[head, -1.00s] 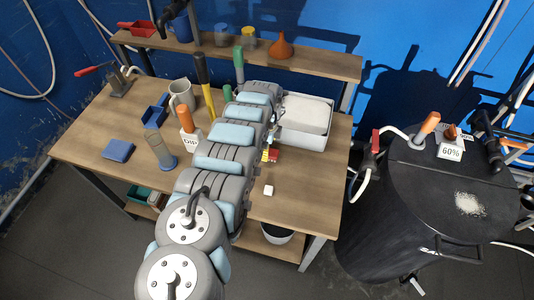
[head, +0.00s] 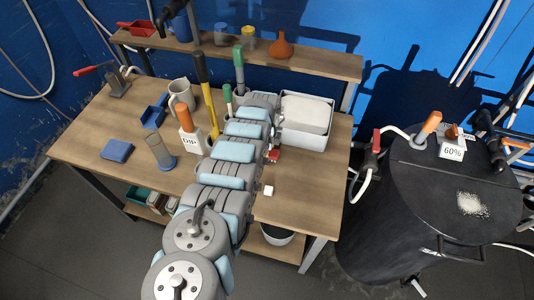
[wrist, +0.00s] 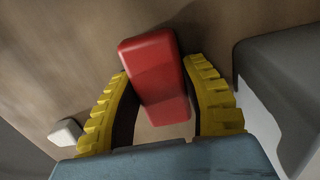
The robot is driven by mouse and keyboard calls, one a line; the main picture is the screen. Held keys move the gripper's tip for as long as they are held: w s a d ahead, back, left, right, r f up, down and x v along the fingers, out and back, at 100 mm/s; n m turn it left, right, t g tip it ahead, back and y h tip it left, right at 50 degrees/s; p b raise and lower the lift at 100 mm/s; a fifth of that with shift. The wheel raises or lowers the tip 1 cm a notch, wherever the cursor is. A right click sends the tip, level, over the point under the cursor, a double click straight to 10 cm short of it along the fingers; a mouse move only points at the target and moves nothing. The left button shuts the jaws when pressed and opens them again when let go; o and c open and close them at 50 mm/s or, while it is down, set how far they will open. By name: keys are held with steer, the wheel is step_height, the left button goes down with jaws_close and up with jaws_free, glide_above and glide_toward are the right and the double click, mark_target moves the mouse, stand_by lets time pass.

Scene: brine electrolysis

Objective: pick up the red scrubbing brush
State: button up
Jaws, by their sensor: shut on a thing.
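The red scrubbing brush (wrist: 155,75) is a red block in the middle of the wrist view, between the two yellow ridged fingers of my gripper (wrist: 165,105). My gripper is shut on it. The brush's underside is hidden, and I cannot tell whether it touches the table. In the head view a small part of the red brush (head: 274,155) shows at the right edge of my arm, in front of the white tub. My arm hides most of the gripper there.
A white tub (head: 290,138) with a pale block stands right beside the brush. A small white cube (head: 268,190) lies on the wooden table (head: 310,175) nearby. The DIP-labelled bottle (head: 192,142), a glass cylinder (head: 160,153) and a blue pad (head: 116,150) stand or lie further left.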

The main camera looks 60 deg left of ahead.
steer(key=shift+r, duration=0.1)
steer(key=shift+r+p, duration=0.85)
steer(key=shift+r, duration=0.9)
steer(key=shift+s+d+r, duration=0.2)
steer(key=shift+d+r, duration=0.1)
steer(key=shift+d, duration=0.1)
steer(key=shift+s+d+r+p, duration=0.2)
steer(key=shift+s+r+p, duration=0.2)
steer(key=shift+s+r, duration=0.05)
steer(key=shift+s+d+r+p, duration=1.3)
steer(key=shift+d+p, duration=0.25)
steer(key=shift+p, duration=0.05)
steer(key=shift+s+d+r+p, duration=1.3)
steer(key=shift+s+d+p, duration=0.05)
steer(key=shift+d+p, duration=0.25)
steer(key=shift+s+d+r+p, duration=1.3)
steer(key=shift+d+p, duration=0.2)
steer(key=shift+p, duration=0.1)
